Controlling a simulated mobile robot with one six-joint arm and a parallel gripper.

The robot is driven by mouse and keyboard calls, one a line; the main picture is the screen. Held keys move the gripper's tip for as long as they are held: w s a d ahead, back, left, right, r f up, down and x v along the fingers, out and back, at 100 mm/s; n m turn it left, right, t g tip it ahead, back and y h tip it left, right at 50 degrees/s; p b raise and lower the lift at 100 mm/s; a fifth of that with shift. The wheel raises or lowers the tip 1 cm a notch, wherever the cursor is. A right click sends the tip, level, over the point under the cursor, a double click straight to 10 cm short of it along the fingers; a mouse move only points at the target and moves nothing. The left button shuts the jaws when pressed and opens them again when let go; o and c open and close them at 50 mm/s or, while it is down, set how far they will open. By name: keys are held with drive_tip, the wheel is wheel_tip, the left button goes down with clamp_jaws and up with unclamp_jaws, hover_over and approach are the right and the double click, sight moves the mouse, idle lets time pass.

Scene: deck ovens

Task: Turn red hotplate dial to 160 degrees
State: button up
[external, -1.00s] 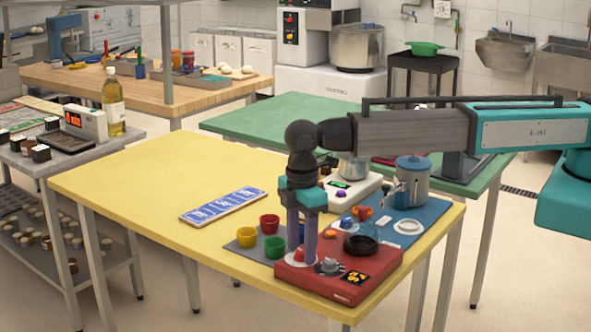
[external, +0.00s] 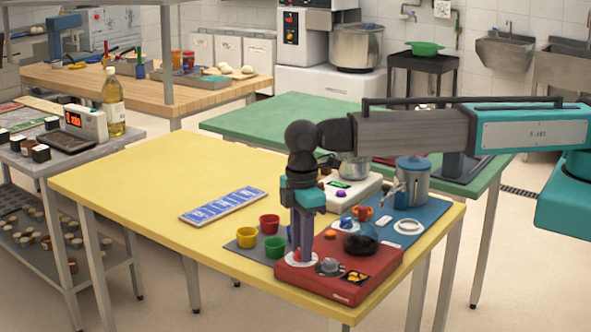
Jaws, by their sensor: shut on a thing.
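The red hotplate (external: 335,292) sits at the front right corner of the yellow table. Its red dial (external: 297,255) stands on a white disc at the left end of the hotplate's top and is mostly hidden behind my fingers. My gripper (external: 302,257) points straight down and is shut on the red dial. A grey dial (external: 329,267) is just right of it. The dial's exact angle is also too small to tell.
Yellow (external: 246,237), red (external: 269,224) and green (external: 274,247) cups stand close to the left of my gripper. The table's left half is mostly clear.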

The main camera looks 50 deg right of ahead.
drive_tip(key=shift+m+b, duration=0.75)
drive_tip(key=shift+m, duration=2.25)
drive_tip(key=o, duration=1.1)
drive_tip(key=shift+c, duration=0.2)
drive_tip(key=shift+r, duration=0.1)
wheel_tip(320, 180, up, 14)
drive_tip(key=b, duration=0.3)
drive_tip(key=shift+f, duration=0.3)
